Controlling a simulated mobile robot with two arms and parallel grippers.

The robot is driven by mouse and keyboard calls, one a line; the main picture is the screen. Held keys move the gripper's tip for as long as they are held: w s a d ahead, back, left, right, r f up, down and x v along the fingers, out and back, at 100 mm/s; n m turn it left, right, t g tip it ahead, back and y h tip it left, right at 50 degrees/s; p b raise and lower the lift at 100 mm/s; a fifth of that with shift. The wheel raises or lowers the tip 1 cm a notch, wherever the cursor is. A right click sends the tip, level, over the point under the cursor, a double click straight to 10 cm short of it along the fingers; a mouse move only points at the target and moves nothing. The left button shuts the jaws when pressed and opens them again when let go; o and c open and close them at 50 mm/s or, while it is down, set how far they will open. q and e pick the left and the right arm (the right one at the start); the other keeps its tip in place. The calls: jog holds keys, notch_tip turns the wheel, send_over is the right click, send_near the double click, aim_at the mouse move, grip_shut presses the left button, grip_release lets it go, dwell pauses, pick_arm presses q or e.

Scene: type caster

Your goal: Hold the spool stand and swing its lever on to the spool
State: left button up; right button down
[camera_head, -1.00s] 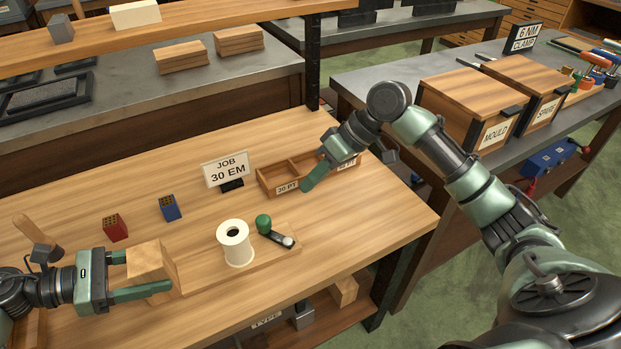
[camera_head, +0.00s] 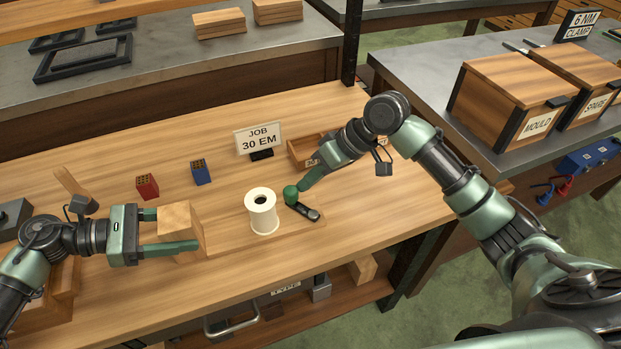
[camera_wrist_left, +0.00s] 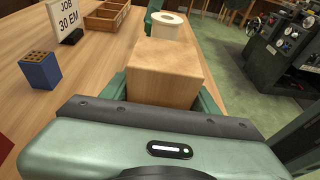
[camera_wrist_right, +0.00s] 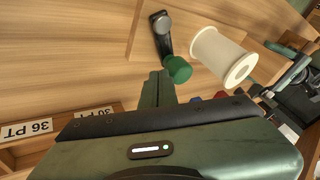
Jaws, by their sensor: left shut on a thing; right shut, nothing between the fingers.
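The spool stand is a flat wooden base (camera_head: 225,246) with a wooden block (camera_head: 181,218) at its left end. A white spool (camera_head: 262,214) stands upright on it. The black lever (camera_head: 304,211) lies to the right of the spool, its green knob (camera_head: 290,195) beside the spool and apart from it. My left gripper (camera_head: 198,229) is shut on the block, one finger on each side; the block also shows in the left wrist view (camera_wrist_left: 163,72). My right gripper (camera_head: 303,186) is shut and empty, its fingertips right beside the knob (camera_wrist_right: 177,69). I cannot tell whether they touch.
A "JOB 30 EM" sign (camera_head: 259,139) and a wooden compartment tray (camera_head: 302,150) stand behind the stand. A red block (camera_head: 147,187) and a blue block (camera_head: 200,172) with holes stand behind my left gripper. The bench front right of the stand is clear.

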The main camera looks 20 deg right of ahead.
jog(key=shift+w+a+n+g, duration=0.15)
jog(key=shift+a+n+g, duration=0.45)
jog(key=shift+n, duration=0.4)
jog(key=shift+a, duration=0.65)
jog(key=d, duration=0.1)
jog(key=w+d, duration=0.2)
jog(key=d, duration=0.1)
jog(key=shift+w+r, duration=0.25)
jog(key=shift+r, duration=0.05)
jog(key=w+v, duration=0.1)
jog(key=v, duration=0.8)
jog(key=shift+s+d, duration=0.15)
jog(key=shift+d, duration=0.05)
